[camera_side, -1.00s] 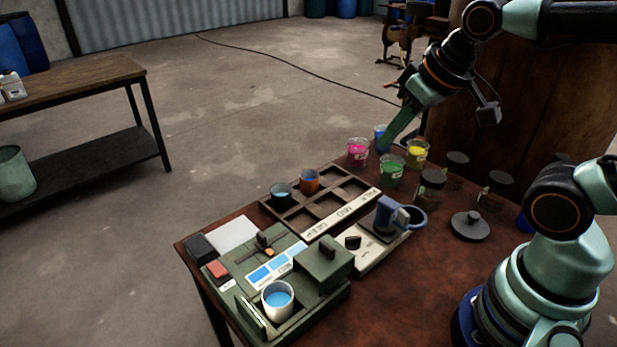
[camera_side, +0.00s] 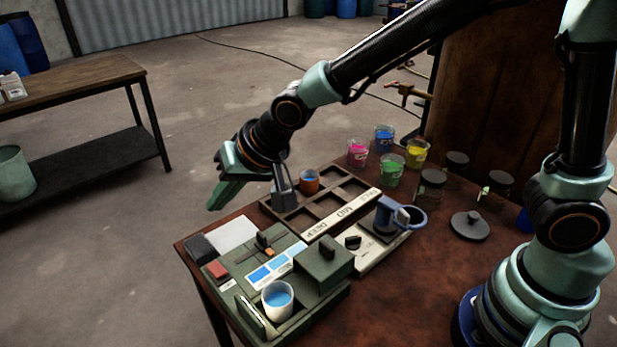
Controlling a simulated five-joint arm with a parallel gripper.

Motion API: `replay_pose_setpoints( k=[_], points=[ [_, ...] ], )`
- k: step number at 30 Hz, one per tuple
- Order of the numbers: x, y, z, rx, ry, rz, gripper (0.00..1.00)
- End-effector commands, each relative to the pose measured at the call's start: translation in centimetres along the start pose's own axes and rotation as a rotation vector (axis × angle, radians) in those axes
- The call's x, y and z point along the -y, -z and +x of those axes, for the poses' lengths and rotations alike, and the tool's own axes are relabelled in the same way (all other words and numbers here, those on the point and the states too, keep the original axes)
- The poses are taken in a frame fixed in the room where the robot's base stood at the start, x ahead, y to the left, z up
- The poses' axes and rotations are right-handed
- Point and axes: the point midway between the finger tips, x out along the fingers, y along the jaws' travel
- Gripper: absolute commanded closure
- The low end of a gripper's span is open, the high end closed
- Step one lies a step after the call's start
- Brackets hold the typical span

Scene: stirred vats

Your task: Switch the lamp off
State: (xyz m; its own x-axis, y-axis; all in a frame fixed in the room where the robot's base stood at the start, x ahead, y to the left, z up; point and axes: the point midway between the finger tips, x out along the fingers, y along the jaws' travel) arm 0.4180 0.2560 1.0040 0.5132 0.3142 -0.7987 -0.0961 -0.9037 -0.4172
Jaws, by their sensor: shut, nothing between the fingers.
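My gripper (camera_side: 220,190) is shut and empty, tilted down to the left. In the picture it is above the back left corner of the table, up and left of the green device; its height is hard to judge. The green device (camera_side: 318,292) has a red rocker-like button (camera_side: 217,270) at its left, a slider with an orange-and-black knob (camera_side: 264,243), and a white-and-blue panel (camera_side: 274,269). A white plate (camera_side: 233,233) and a black block (camera_side: 199,248) sit at its back left. I cannot tell which part is the lamp or whether it is lit.
A white cup of blue liquid (camera_side: 278,299) stands in the device. Behind is a compartment tray (camera_side: 322,234) with an orange-brown cup (camera_side: 309,181). A blue mug-like holder (camera_side: 392,214) and several paint cups (camera_side: 391,170) stand to the right. The table (camera_side: 400,300) is clear at front.

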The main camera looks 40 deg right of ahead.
Motion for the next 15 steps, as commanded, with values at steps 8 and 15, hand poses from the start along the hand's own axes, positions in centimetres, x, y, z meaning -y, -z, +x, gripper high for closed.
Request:
replay_pose_setpoints(
  k=[8,15],
  points=[
    [2.0,-1.6,2.2,0.012,0.032,0.030,1.00],
    [2.0,-1.6,2.2,0.012,0.033,0.031,1.00]
  ],
)
